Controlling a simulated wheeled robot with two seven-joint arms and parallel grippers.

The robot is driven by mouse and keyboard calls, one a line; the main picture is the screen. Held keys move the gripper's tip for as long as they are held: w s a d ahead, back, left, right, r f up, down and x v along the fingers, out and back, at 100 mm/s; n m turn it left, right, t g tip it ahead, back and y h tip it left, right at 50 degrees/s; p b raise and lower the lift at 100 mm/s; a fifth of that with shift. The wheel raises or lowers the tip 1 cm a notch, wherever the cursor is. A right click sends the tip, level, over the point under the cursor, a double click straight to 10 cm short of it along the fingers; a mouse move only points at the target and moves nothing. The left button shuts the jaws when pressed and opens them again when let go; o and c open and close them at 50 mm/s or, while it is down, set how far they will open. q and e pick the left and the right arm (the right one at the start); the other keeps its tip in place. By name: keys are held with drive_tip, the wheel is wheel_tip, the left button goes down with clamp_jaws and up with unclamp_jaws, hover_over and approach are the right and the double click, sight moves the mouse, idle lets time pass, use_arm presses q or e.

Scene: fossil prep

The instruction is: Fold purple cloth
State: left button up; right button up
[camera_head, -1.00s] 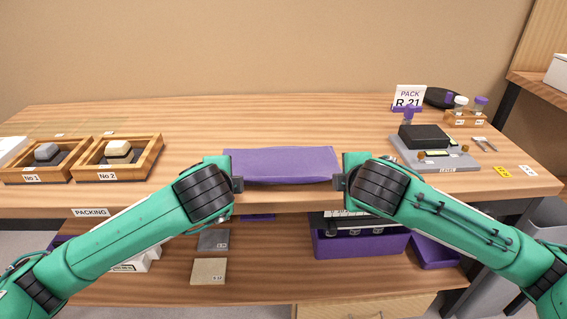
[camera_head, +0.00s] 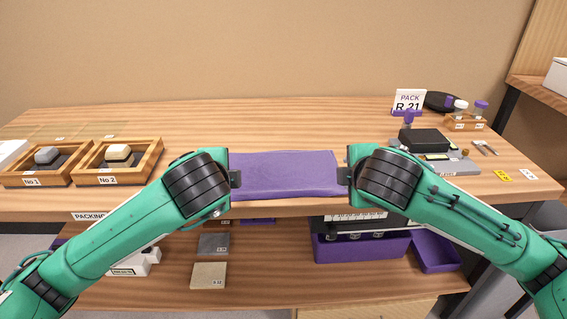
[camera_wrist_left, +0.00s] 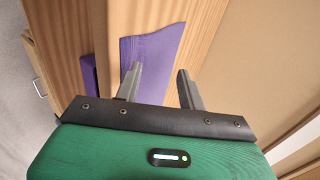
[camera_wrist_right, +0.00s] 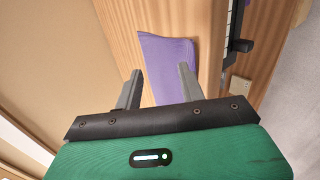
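The purple cloth (camera_head: 285,178) lies on the table's front part in the head view, between my two grippers. It looks flat, with a slightly uneven surface, and its near edge is close to the table's front edge. My left gripper (camera_head: 236,178) is at its left side and my right gripper (camera_head: 345,175) at its right side. In the left wrist view the cloth (camera_wrist_left: 150,57) shows beyond the spread fingers (camera_wrist_left: 159,82). In the right wrist view the cloth (camera_wrist_right: 168,65) shows beyond and between spread fingers (camera_wrist_right: 159,82). Both grippers look open and empty; the cloth's side edges are partly hidden.
Two wooden boxes holding pale specimens, No 1 (camera_head: 40,178) and No 2 (camera_head: 118,178), stand left. A grey tray with a black block (camera_head: 425,140), a sign (camera_head: 408,101) and vials (camera_head: 480,106) stand right. The table behind the cloth is clear.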

use_arm(q)
drive_tip(key=s+r, duration=0.4)
drive_tip(key=r, duration=0.1)
use_arm(e)
drive_tip(key=s+r, duration=0.4)
drive_tip(key=r, duration=0.1)
use_arm(q)
drive_tip(key=shift+r, duration=0.1)
